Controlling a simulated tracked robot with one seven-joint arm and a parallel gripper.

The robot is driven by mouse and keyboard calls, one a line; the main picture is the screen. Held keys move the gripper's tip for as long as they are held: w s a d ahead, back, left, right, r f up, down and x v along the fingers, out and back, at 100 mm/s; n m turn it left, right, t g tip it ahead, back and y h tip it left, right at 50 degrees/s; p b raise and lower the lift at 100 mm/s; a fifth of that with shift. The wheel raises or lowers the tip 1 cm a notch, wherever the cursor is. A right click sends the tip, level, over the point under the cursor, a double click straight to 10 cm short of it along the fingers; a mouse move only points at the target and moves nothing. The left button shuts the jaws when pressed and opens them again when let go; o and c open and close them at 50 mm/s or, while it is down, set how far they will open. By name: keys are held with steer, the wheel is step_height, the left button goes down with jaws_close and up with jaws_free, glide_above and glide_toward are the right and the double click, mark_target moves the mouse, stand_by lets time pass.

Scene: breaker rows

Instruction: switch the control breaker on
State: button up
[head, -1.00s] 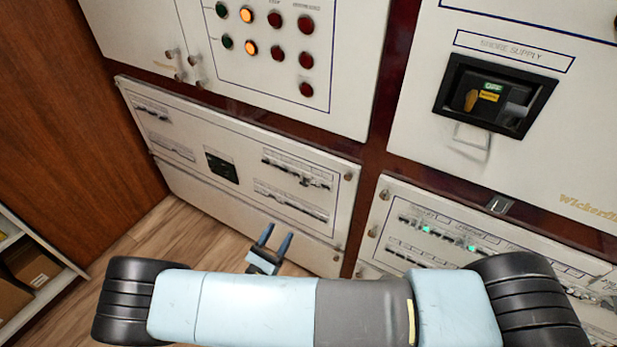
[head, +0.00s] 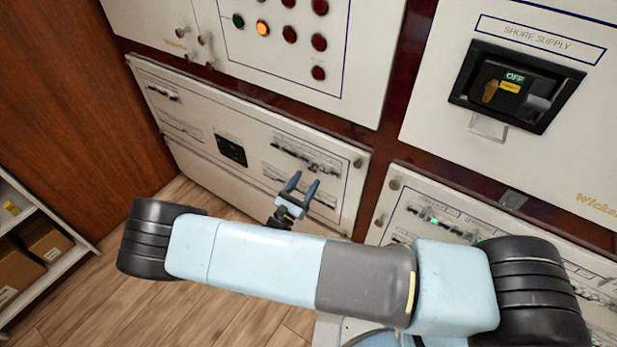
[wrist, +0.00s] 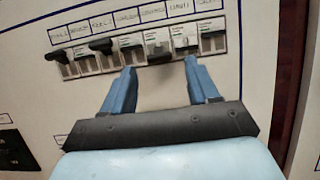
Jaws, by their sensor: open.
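A row of breakers (wrist: 140,47) under small labels spans the top of the wrist view. The labels are too blurred to tell surely which breaker is the control one. Two black levers at the left of the row stick out to the left.
A black meter (head: 230,150) sits left of the breakers on the same panel. The shore supply switch (head: 513,87), showing OFF, is at upper right. Another breaker panel (head: 400,205) lies right, partly behind my arm. Shelves with boxes (head: 45,240) stand at left.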

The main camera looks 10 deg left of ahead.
mark_target(312, 170)
steer(key=shift+x, duration=1.2)
steer(key=shift+a, duration=0.1)
steer(key=c, duration=1)
